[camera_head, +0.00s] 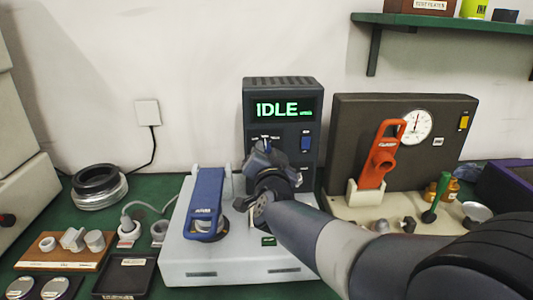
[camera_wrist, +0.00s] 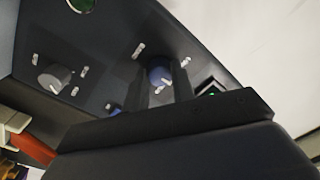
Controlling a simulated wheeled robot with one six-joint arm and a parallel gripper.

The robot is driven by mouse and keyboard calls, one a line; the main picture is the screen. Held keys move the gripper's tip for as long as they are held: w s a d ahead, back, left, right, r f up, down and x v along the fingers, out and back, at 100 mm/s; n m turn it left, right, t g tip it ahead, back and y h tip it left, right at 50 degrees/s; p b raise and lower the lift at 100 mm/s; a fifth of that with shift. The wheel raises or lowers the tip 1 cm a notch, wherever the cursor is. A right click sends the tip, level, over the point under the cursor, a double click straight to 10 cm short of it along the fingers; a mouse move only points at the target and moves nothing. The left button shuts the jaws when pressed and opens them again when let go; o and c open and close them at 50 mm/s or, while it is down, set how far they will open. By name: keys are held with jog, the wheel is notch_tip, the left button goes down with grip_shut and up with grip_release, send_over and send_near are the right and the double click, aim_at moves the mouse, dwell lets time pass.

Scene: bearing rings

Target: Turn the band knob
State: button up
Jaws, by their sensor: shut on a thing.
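My gripper (camera_head: 264,152) is at the front of the dark upright panel (camera_head: 250,100), whose display (camera_head: 284,109) reads IDLE in green. In the wrist view the two dark fingers of my gripper (camera_wrist: 166,88) are shut on a blue round knob (camera_wrist: 159,68), with a finger on each side. The knob has a pale pointer line, and short pale marks stand around it on the panel. Its lettering is too small to read. In the head view my gripper and wrist cover much of the panel's lower part.
A grey knob (camera_wrist: 55,79) sits apart on the same panel in the wrist view. A blue rocker switch (camera_head: 306,142) is right of my gripper. A blue handled tool (camera_head: 206,204) lies on the white base. A red tool (camera_head: 382,155) stands at the right, beside a gauge (camera_head: 415,126).

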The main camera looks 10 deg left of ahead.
jog(key=o, duration=1)
jog(key=shift+s, duration=0.1)
jog(key=v, duration=1)
jog(key=shift+s, duration=0.3)
jog(key=shift+d, duration=0.1)
jog(key=x, duration=1.1)
jog(key=shift+s, duration=0.1)
jog(key=shift+f, duration=0.1)
